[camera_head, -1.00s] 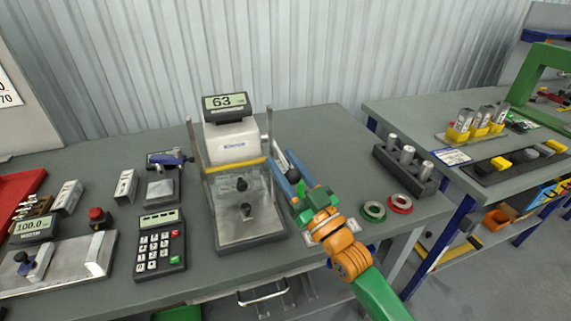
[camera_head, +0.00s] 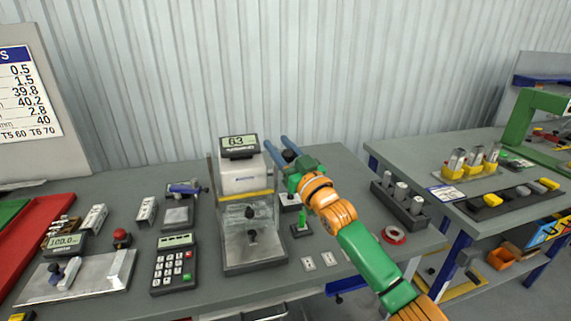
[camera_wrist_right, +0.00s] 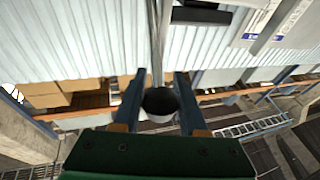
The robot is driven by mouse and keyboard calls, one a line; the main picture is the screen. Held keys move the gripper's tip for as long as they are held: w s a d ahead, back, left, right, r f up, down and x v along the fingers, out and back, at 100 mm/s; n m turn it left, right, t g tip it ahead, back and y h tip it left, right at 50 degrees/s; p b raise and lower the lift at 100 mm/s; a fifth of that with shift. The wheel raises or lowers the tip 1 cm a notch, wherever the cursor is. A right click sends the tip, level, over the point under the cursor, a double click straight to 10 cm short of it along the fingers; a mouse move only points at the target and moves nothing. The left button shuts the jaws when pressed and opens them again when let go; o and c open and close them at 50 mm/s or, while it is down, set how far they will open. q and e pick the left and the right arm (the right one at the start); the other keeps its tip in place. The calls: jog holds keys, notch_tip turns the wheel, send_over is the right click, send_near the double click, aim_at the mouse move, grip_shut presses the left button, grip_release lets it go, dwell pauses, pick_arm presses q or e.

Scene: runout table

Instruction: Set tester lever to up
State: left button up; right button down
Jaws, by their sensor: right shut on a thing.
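The tester (camera_head: 238,180) stands mid-bench in the head view, with a white head, yellow band, steel posts and a small display (camera_head: 239,146) that seems to read 63. The black ball knob (camera_head: 291,155) of its lever is beside the tester's head, on the right. My right gripper (camera_head: 277,141) is shut on this knob, a blue finger on either side. The right wrist view also shows the dark round knob (camera_wrist_right: 160,101) between the fingers. The lever's rod is mostly hidden by the gripper. My left gripper is out of view.
A small green-handled device (camera_head: 301,229) stands right of the tester's base, below my arm. A keypad (camera_head: 173,268) is at the left. A black rack with grey pegs (camera_head: 400,203) and a red ring (camera_head: 393,235) are at the right. The wall is close behind.

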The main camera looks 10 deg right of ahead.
jog(key=shift+w+r, duration=0.3)
jog(key=shift+w, duration=0.25)
jog(key=shift+f, duration=0.2)
dwell(0.7)
